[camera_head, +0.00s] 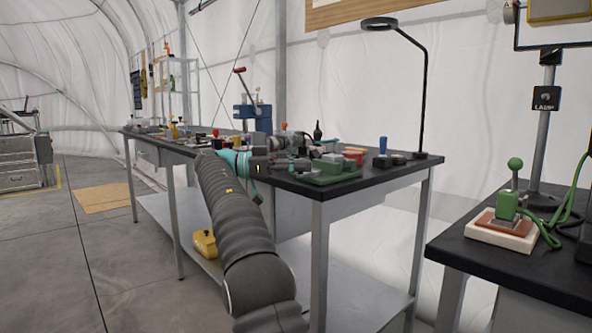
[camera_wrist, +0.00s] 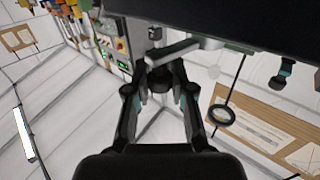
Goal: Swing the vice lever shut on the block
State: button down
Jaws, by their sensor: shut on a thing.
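A green device (camera_head: 335,170) with grey blocks on it, which looks like the vice, sits at the near right end of the black-topped bench (camera_head: 395,168). My gripper (camera_head: 298,143) is just to its left, low over the bench, its tips small and partly lost among other things. In the wrist view my gripper (camera_wrist: 161,84) is shut on a dark upright part at the end of a grey bar, seemingly the vice lever (camera_wrist: 190,49). The bar runs right toward a green edge (camera_wrist: 238,47). The block and its contact with the vice cannot be made out.
A desk lamp (camera_head: 424,95) stands at the bench's right end. A blue press (camera_head: 254,115) with a red-knobbed lever stands behind my arm. Many small items crowd the bench. A second table at right holds a green-knobbed lever device (camera_head: 508,205).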

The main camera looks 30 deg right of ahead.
jog(key=shift+r, duration=0.1)
dwell(0.4)
jog(key=c, duration=1)
grip_release()
jog(key=shift+t+p, duration=0.3)
jog(key=shift+p, duration=0.1)
